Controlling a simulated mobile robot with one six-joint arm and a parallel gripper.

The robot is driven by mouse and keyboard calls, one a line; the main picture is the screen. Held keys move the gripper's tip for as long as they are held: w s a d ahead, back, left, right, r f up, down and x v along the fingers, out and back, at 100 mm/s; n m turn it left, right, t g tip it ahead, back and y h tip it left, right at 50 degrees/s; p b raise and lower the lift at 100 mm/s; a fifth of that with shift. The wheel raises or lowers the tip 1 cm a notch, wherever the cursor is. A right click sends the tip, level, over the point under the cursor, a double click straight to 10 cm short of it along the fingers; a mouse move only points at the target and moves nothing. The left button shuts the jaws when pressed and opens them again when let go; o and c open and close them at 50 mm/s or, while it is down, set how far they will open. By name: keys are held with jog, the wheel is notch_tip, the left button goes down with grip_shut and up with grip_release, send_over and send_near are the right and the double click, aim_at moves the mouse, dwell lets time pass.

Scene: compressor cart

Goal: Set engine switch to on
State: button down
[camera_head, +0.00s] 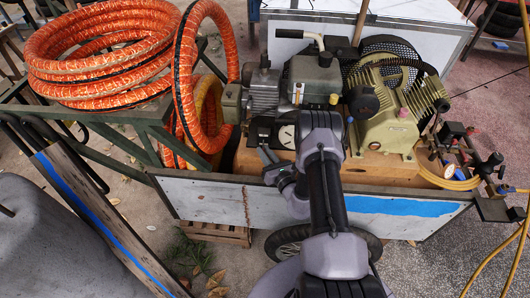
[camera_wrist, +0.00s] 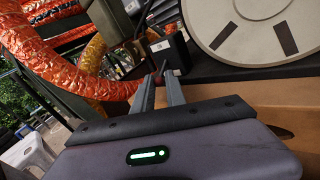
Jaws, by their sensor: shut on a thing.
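The engine (camera_head: 314,78) is the grey and black machine in the middle of the cart in the head view. In the wrist view, a small black box (camera_wrist: 167,48) with a white label sits just past my fingertips; I take it to be the engine switch. My gripper (camera_wrist: 160,76) is shut on a small dark piece at the front of this box, apparently its lever. In the head view my gripper (camera_head: 264,154) is at the cart's front, below the engine's left part.
A round white disc (camera_wrist: 250,25) with dark marks is right of my fingers. Orange hoses (camera_head: 95,55) are coiled at the left. A beige compressor (camera_head: 400,100) stands right of the engine. The cart's front panel (camera_head: 205,198) runs beneath my arm.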

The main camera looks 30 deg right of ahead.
jog(key=shift+w+d+r+m+g+y+p, duration=0.1)
jog(key=shift+r+m+g+y+p, duration=0.2)
jog(key=shift+r+m+g+p, duration=0.8)
jog(key=shift+r+m+g+y+p, duration=0.15)
jog(key=shift+r+g+y+p, duration=0.2)
jog(key=shift+g+p, duration=1.6)
jog(key=shift+w+d+r+m+g+y+p, duration=0.2)
jog(key=shift+r+m+g+p, duration=0.5)
jog(key=shift+p, duration=1.55)
jog(key=shift+s+a, duration=0.15)
jog(key=c, duration=1.6)
grip_release()
jog(key=shift+f, duration=0.1)
jog(key=shift+c, duration=0.2)
